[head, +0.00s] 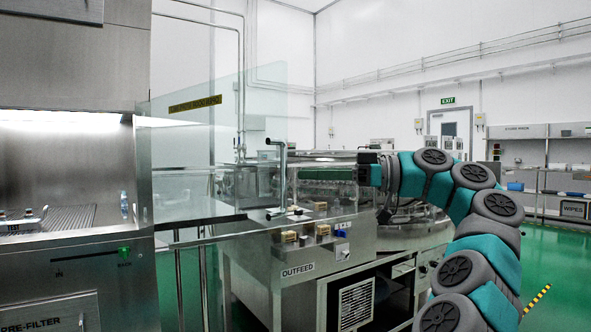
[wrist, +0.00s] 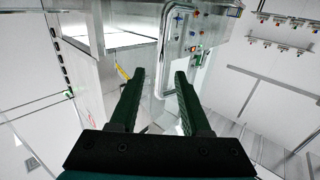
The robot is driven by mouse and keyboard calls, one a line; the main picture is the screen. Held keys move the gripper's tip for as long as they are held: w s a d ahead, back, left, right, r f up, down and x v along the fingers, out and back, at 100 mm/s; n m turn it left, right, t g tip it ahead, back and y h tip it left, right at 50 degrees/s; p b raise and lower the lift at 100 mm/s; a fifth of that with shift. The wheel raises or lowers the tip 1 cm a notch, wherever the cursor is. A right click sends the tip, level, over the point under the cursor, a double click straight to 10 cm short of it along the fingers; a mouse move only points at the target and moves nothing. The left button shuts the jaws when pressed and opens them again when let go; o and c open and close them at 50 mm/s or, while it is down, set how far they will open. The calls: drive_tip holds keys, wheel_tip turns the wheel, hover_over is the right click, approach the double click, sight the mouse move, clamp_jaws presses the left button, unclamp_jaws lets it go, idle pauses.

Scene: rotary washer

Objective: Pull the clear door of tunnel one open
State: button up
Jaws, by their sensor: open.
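A large clear panel (head: 240,130) with a yellow label (head: 195,104) stands left of centre in the head view. It looks like the clear door, but the label is too blurred to read. A grey upright bar handle (head: 284,170) with a bent top shows at the panel's right edge. My gripper (head: 304,174) reaches in from the right, with its green fingers pointing left, close to the bar. I cannot tell whether they touch. In the wrist view my gripper (wrist: 159,75) has its fingers apart with nothing clearly held between them.
A steel cabinet (head: 70,200) with a lit chamber stands at the left. The steel machine marked OUTFEED (head: 298,270) stands below my gripper, with small boxes (head: 322,228) on its front. Green floor (head: 560,265) is open at the right, before a shelf (head: 550,175).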

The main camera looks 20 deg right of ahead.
drive_tip(key=shift+v, duration=0.9)
drive_tip(key=shift+d+f, duration=0.1)
